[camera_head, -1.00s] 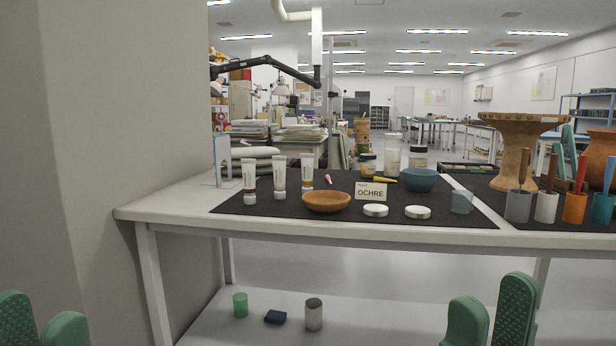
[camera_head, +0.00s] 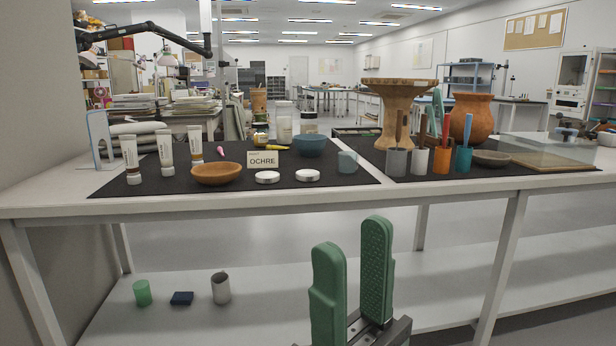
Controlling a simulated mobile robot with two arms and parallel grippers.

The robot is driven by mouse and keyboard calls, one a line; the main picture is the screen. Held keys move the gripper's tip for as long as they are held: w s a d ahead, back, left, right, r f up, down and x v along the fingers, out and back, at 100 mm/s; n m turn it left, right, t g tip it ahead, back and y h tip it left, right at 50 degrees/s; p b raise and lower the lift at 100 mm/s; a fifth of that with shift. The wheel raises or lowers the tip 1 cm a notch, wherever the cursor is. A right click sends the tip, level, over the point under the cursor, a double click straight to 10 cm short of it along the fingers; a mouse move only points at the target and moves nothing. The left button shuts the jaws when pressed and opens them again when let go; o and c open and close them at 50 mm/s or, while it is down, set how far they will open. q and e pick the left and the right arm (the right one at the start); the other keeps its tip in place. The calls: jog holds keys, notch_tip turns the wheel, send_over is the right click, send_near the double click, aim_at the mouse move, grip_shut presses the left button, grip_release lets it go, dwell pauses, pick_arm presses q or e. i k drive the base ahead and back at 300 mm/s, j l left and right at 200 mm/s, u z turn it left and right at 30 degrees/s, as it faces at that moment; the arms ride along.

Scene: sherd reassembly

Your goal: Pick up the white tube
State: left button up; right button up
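Several white tubes stand upright on their caps at the left of the black mat (camera_head: 345,181) on the table: a left one (camera_head: 130,154), a middle one (camera_head: 166,149) and a right one (camera_head: 195,143). Their coloured bands differ slightly. I cannot tell which one is meant. My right gripper (camera_head: 351,272) has green padded fingers, stands open and empty in front of the table, below its top and well to the right of the tubes. My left gripper is out of view.
A wooden bowl (camera_head: 217,174), an OCHRE card (camera_head: 262,159) and two white lids (camera_head: 267,177) lie near the tubes. A clear stand (camera_head: 100,140) is left of them. Cups with tools (camera_head: 396,161) stand right. A wall bounds the left side.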

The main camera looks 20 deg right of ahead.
aim_at(194, 133)
jog(key=i+l+u, duration=0.15)
jog(key=u, duration=0.25)
jog(key=i+l+u, duration=0.2)
jog(key=u, duration=0.15)
jog(key=i+l+u, duration=0.15)
jog(key=l+u, duration=0.25)
jog(key=j, duration=0.15)
